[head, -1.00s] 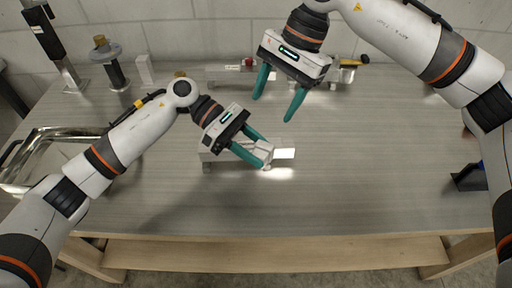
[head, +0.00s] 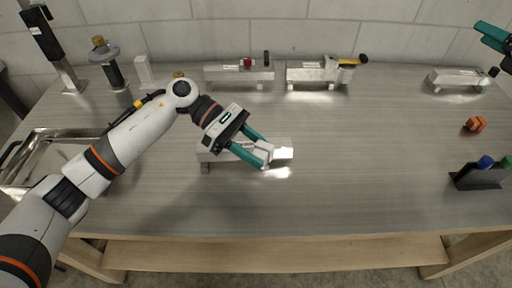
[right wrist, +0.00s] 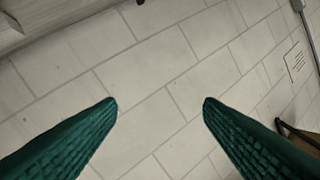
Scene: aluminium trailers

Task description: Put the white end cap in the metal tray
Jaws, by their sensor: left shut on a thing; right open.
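My left gripper (head: 264,151) is in the middle of the table in the head view, its green fingers shut on a small white piece (head: 267,147) that looks like the white end cap. The piece is at the right end of a low aluminium trailer (head: 215,156), largely hidden by the fingers; I cannot tell whether it is still touching the trailer. The metal tray (head: 58,134) stands at the left of the table, partly behind my left arm. My right gripper (right wrist: 160,104) is open and empty, facing the wall; it shows at the upper right edge of the head view.
More trailers stand along the back: one with a red knob (head: 240,73), one with a yellow-black part (head: 318,73), one at right (head: 458,78). An orange piece (head: 474,124) and a dark holder (head: 478,178) lie at right. The front middle is clear.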

